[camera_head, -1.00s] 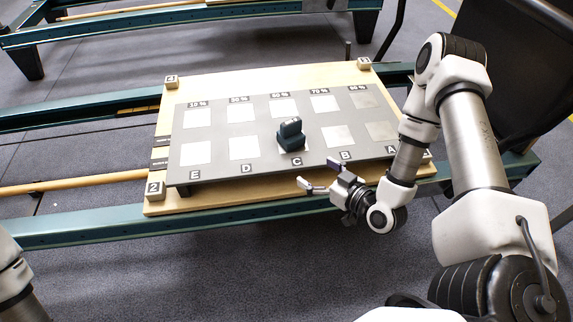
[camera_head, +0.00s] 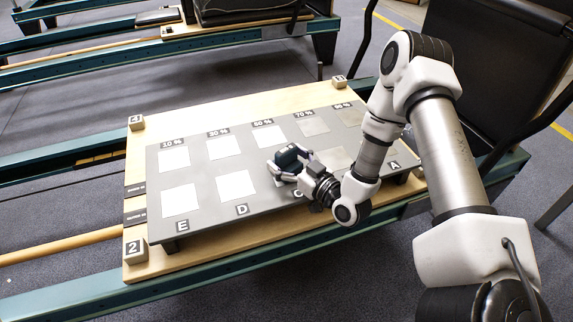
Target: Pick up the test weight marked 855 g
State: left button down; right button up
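A dark teal test weight (camera_head: 288,156) is on the grey board (camera_head: 207,218), at the column marked C. Its marking cannot be read here. My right gripper (camera_head: 288,163) reaches in from the right, with one finger on each side of the weight. Whether the fingers press on it or stand slightly apart cannot be told. The gripper hides the lower part of the weight and part of the patch under it. My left gripper is not in view.
The board has pale to grey square patches with percent labels and letters. It lies on a wooden panel (camera_head: 137,165) with numbered corner blocks, across a teal reformer frame (camera_head: 85,302). My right arm covers the board's right end. The left part is clear.

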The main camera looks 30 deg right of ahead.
jog(key=c, duration=1.1)
grip_shut()
jog(key=shift+r, duration=0.15)
